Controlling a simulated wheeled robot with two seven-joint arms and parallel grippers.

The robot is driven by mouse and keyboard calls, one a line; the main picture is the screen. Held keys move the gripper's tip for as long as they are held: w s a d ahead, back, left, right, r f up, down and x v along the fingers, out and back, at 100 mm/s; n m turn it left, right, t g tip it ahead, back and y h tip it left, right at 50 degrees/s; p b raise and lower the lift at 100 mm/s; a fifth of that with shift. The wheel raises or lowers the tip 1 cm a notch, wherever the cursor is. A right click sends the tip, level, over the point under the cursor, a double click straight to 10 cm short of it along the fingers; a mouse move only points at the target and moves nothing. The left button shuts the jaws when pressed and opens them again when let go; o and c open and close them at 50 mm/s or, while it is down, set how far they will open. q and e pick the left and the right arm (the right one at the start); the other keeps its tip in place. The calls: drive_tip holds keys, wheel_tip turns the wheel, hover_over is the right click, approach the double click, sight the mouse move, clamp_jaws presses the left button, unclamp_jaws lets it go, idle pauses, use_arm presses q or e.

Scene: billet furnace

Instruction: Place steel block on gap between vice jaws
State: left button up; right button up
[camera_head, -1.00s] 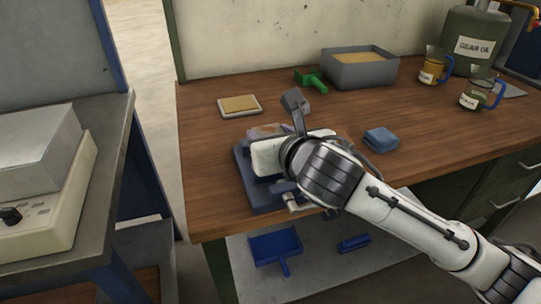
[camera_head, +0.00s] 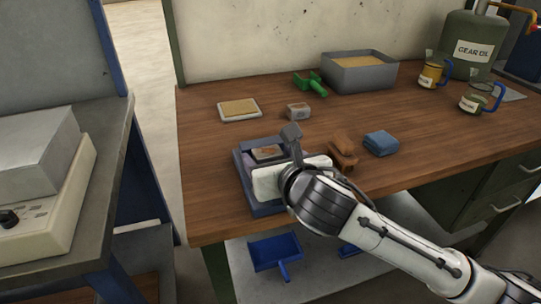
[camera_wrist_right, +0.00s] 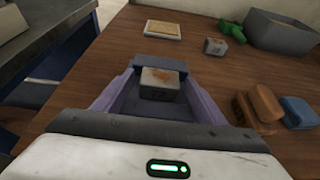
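The steel block (camera_head: 268,152), grey with a rust-stained top, sits at the far end of the blue-grey vice (camera_head: 240,170). In the right wrist view the block (camera_wrist_right: 160,84) lies in front of the vice's far jaw (camera_wrist_right: 160,63). Whether it bears on both jaws cannot be told. My right gripper (camera_head: 270,182) is over the near part of the vice, close to the block. My left gripper is out of view.
A small grey block (camera_head: 298,111) stands behind the vice. A brown brush (camera_head: 342,152) and a blue cloth-like stack (camera_head: 381,143) lie to the right. A tray (camera_head: 239,109), a green scoop (camera_head: 311,82) and a grey bin (camera_head: 360,72) are farther back.

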drive_tip(key=shift+s+d+r, duration=0.1)
drive_tip(key=shift+s+r, duration=0.2)
drive_tip(key=p+v, duration=0.1)
drive_tip(key=v, duration=1)
drive_tip(key=shift+s, duration=0.2)
